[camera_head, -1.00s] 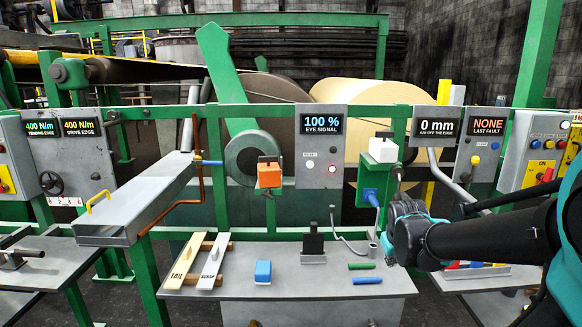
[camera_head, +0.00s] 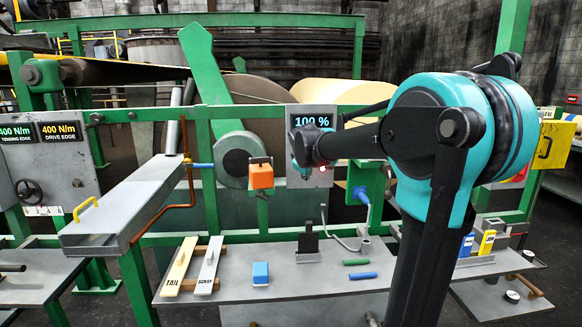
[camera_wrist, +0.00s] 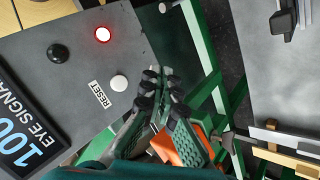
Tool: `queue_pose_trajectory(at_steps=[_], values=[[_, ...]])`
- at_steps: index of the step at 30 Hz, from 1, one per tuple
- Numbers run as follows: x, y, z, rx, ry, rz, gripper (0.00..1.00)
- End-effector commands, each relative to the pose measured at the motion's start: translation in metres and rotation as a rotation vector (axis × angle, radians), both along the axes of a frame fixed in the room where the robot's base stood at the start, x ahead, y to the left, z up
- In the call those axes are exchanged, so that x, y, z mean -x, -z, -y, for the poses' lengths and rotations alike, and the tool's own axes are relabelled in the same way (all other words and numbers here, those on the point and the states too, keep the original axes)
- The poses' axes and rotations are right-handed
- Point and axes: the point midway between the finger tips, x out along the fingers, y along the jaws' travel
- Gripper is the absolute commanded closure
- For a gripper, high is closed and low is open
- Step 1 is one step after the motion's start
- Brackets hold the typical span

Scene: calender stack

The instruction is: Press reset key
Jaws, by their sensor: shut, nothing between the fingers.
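The reset key is a round white button (camera_wrist: 119,83) beside the RESET label (camera_wrist: 102,94) on the grey eye-signal panel (camera_head: 328,180). My gripper (camera_wrist: 160,88) is shut and empty, its fingertips in front of the panel's edge. In the wrist view the fingertips appear to the right of the white button, with a small gap in the picture. I cannot tell their depth from the panel. In the head view my arm's end hides the reset key and part of the panel.
An orange block (camera_head: 261,177) on its mount is left of the panel, and shows behind my fingers in the wrist view. Green rails surround the panel. A grey table (camera_head: 230,287) below holds a blue block (camera_head: 261,273), labelled bars and green and blue sticks.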

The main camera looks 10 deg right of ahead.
Motion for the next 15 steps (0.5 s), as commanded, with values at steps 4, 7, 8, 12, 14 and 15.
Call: queue_pose_trajectory(at_steps=[4,7,8,12,14,15], values=[[-0.0024,-0.0023,-0.001,0.006,-0.006,0.002,1.0],[-0.0022,-0.0021,-0.0008,0.005,-0.005,0.002,1.0],[-0.0022,-0.0021,-0.0008,0.005,-0.005,0.002,1.0],[-0.0028,-0.0019,-0.0008,0.004,-0.005,0.002,1.0],[-0.0047,-0.0019,-0.0007,0.005,-0.004,0.001,1.0],[-0.0069,-0.0018,-0.0007,0.005,-0.004,0.001,1.0]])
